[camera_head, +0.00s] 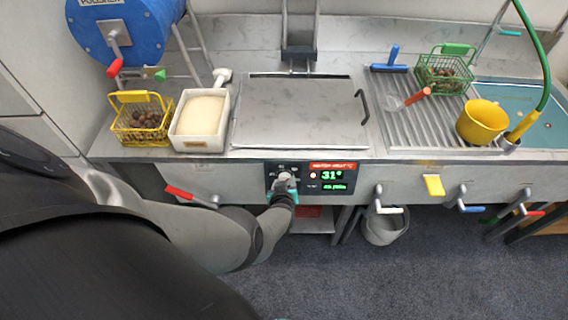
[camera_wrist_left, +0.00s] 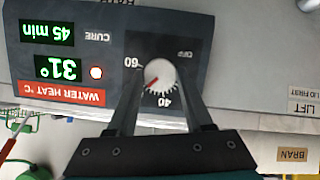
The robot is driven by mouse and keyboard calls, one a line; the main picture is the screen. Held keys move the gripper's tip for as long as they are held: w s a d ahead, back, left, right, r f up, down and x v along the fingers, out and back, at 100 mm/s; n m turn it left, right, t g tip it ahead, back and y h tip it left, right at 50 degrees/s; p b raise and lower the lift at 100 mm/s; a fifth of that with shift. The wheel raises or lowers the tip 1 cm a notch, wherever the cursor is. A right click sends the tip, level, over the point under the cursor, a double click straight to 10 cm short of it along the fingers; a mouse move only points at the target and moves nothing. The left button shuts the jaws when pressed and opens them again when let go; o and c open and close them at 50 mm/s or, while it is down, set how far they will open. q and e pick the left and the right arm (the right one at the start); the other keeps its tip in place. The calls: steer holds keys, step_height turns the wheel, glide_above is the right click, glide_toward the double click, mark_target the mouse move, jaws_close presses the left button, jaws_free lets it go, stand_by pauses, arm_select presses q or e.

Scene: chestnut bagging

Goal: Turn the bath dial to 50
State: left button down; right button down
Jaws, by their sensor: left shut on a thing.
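The bath dial (camera_wrist_left: 159,73) is a round pale knob with a red pointer, on a dark control panel marked OFF, 40 and 60. In the left wrist view, which shows the panel upside down, the pointer lies between the 40 and 60 marks. My left gripper (camera_head: 285,183) reaches the panel (camera_head: 311,178) from below in the head view. Its fingers, also in the left wrist view (camera_wrist_left: 160,85), are shut on the dial from both sides. The water heat display (camera_wrist_left: 67,68) reads 31°, with a lit lamp beside it. My right gripper is not in view.
A lidded bath (camera_head: 297,110) sits above the panel. A yellow basket (camera_head: 126,99) and a white bin (camera_head: 201,142) stand to its left. Levers stick out along the counter front, including a red-handled one (camera_head: 190,195) left of the panel. A grey bucket (camera_head: 384,230) is below right.

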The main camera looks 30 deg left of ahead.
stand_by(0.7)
arm_select(q)
steer(key=shift+c, duration=1.5)
jaws_free()
steer(key=shift+r, duration=0.1)
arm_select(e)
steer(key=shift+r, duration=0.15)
